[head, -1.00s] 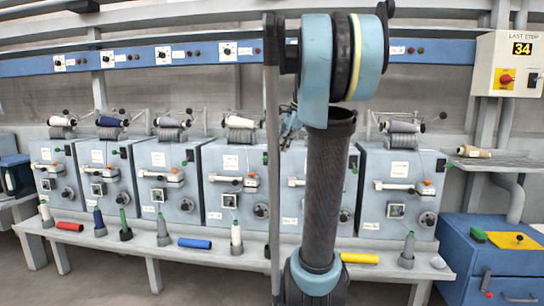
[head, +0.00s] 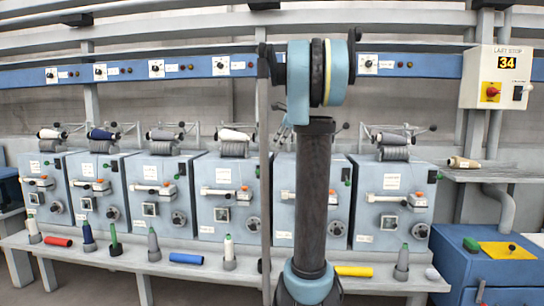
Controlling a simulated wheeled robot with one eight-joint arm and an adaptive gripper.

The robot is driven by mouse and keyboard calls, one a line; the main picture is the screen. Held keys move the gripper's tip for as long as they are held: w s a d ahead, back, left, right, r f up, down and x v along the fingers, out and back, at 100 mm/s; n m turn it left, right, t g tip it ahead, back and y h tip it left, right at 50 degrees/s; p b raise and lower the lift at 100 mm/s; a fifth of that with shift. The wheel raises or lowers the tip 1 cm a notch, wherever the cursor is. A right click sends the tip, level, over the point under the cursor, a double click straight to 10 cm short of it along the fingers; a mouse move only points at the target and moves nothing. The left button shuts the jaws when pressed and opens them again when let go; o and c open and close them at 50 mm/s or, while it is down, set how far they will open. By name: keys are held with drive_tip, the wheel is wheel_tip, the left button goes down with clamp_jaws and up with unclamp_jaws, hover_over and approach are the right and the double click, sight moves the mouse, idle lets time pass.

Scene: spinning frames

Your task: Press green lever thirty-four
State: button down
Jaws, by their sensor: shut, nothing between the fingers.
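A row of blue-grey spinning frame units stands along a long bench. Small dark levers with green parts show at the upper right of some units: one on the far right unit (head: 432,177), one on the unit right of my arm (head: 347,176), one on the unit left of my arm (head: 257,171). The labels on the units are too small to read, so I cannot tell which lever is thirty-four. A panel (head: 496,77) at upper right reads "LAST STOP" and 34. My arm stands upright in front of the row and hides part of one unit.
The bench (head: 190,262) carries upright bobbins and loose tubes, among them a red tube (head: 58,241), a blue tube (head: 186,258) and a yellow tube (head: 353,271). A blue cabinet (head: 465,260) and a shelf (head: 478,173) stand at right. A blue rail (head: 120,72) with knobs runs above.

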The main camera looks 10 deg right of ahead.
sight(258, 172)
drive_tip(key=x, duration=1.3)
drive_tip(key=shift+d, duration=0.25)
